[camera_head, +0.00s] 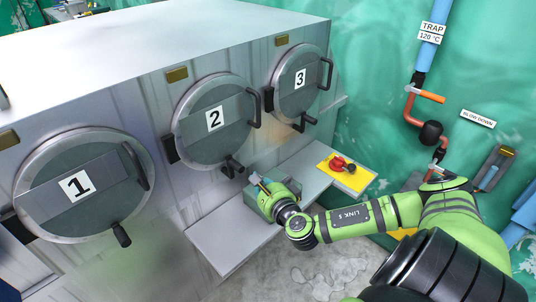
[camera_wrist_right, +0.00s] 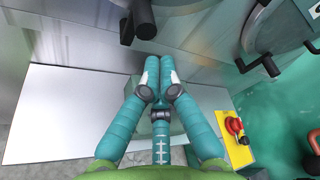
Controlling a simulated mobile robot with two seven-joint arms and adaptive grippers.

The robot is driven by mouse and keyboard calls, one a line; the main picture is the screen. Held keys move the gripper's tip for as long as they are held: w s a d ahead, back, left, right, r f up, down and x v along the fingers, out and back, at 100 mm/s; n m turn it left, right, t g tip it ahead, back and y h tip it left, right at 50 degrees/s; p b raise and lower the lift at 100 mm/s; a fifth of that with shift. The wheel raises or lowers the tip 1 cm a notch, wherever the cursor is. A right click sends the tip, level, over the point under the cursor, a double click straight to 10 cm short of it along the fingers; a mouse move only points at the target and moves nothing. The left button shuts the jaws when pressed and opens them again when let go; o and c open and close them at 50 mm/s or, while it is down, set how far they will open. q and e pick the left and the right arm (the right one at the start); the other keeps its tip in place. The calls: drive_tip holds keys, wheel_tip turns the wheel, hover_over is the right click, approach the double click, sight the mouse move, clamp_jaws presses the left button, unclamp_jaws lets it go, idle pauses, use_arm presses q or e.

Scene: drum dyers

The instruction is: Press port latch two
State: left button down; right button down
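Port two (camera_head: 213,120) is a round grey door marked 2 on the machine's front. Its black latch (camera_head: 231,167) sits at the door's lower right edge. The latch also shows at the top of the right wrist view (camera_wrist_right: 138,24). My right gripper (camera_head: 256,180) is just right of and below this latch. In the right wrist view the two teal fingers (camera_wrist_right: 160,62) are drawn together with nothing between them. The latch lies beyond the fingertips, slightly to the left, and a gap appears between them. My left gripper is not in view.
Port one (camera_head: 80,185) and port three (camera_head: 298,82) flank port two, each with a black latch below. A grey ledge (camera_head: 225,245) runs under the ports. A yellow plate (camera_head: 350,178) with a red knob (camera_head: 338,163) lies to the right. Pipes run along the green wall.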

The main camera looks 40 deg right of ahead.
drive_tip(key=v, duration=0.6)
drive_tip(key=shift+s, duration=0.2)
drive_tip(key=shift+d, duration=0.15)
